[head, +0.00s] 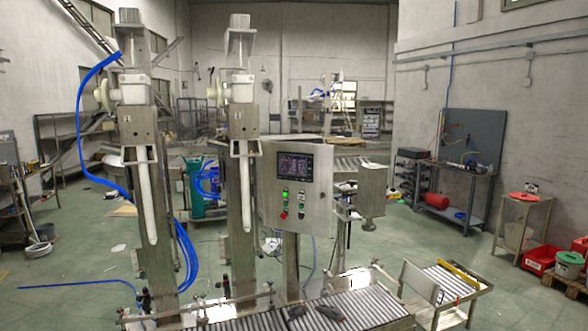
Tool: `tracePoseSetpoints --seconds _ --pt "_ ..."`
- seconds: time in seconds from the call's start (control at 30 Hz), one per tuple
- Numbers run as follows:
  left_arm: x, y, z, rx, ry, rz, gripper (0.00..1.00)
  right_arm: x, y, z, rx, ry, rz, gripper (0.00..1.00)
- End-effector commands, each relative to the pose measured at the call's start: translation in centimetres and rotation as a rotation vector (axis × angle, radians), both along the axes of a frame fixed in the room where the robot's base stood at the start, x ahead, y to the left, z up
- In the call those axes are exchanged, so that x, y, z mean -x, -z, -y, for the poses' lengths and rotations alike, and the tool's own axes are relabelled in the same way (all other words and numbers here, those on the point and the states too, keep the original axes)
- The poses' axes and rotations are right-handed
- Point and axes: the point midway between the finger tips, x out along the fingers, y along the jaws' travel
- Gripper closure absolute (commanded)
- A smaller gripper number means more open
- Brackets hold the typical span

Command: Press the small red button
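A small red button (284,214) sits low on the front of a steel control box (318,205). A lit green button (285,195) is above it, and other small controls are to its right. A dark display screen (295,166) is above the buttons. Nothing covers the red button. Neither of my grippers shows in the head view.
Two tall steel columns with white lances (147,195) stand left of the box. A roller conveyor (350,308) runs below it, with small dark items on it. A small roller table (455,280) stands at the right. Blue hoses (85,120) hang at the left.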

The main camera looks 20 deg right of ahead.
Motion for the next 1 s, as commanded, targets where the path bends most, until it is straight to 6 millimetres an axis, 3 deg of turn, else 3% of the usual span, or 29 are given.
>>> tracePoseSetpoints --seconds 0.1,0.7,1.0 --pt "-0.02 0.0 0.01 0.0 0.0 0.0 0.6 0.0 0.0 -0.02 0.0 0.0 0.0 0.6" --pt "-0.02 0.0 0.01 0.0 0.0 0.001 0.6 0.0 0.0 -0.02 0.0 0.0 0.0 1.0" --pt "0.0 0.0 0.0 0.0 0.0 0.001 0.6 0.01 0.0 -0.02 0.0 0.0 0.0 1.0"
